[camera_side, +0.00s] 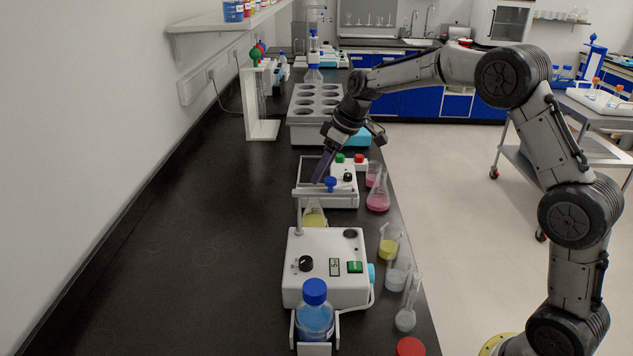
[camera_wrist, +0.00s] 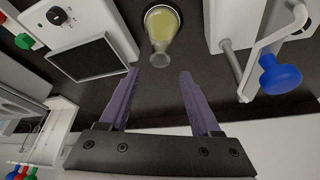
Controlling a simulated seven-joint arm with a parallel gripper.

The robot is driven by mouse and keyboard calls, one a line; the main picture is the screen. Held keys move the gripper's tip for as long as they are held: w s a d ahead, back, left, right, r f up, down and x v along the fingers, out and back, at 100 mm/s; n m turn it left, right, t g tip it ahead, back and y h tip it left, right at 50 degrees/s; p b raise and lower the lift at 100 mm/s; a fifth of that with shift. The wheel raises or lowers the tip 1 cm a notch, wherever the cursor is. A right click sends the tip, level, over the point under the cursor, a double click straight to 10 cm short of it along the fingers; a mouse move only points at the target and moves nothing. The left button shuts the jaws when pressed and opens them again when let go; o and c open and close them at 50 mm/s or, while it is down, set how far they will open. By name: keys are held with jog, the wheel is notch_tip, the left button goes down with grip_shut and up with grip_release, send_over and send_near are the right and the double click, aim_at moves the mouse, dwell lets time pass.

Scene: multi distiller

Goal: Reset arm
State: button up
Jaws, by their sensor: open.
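My gripper (camera_side: 322,172) points down and left over the bench, beside the clamp with a blue knob (camera_side: 330,183). In the wrist view its two purple fingers (camera_wrist: 159,76) are spread, with nothing between them. A conical flask with yellow liquid (camera_side: 314,217) stands below and nearer the side camera. In the wrist view the flask (camera_wrist: 161,28) lies just beyond the fingertips, its neck toward the gap; the exact distance is unclear. The blue knob (camera_wrist: 280,75) is at the right there. A white device with a dark square plate (camera_wrist: 88,60) is at the left.
A white box device (camera_side: 325,262) with a blue-capped bottle (camera_side: 314,318) stands in front. Several flasks, including a pink one (camera_side: 378,196), line the bench's right edge. A grey rack with holes (camera_side: 315,108) is behind. The bench's left side (camera_side: 190,240) is clear.

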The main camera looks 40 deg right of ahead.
jog(key=shift+s+d+r, duration=0.1)
jog(key=shift+s+r, duration=0.15)
jog(key=shift+r, duration=0.3)
jog(key=s+a+r+t, duration=0.25)
jog(key=s+r, duration=0.35)
jog(key=r, duration=0.5)
jog(key=s+a+r, duration=0.3)
jog(key=s+r, duration=0.1)
jog(key=s, duration=0.7)
jog(key=s+f+m, duration=0.1)
jog(key=s+f, duration=0.2)
jog(key=s, duration=0.3)
jog(key=s+f+m+h, duration=0.1)
jog(key=s+f+m, duration=0.1)
jog(key=s+f, duration=0.2)
jog(key=s+f+m+g, duration=0.1)
jog(key=s+f, duration=0.3)
jog(key=s, duration=0.6)
jog(key=shift+s+d+m+h, duration=0.15)
jog(key=shift+d+m+h, duration=0.15)
jog(key=shift+d+h, duration=0.1)
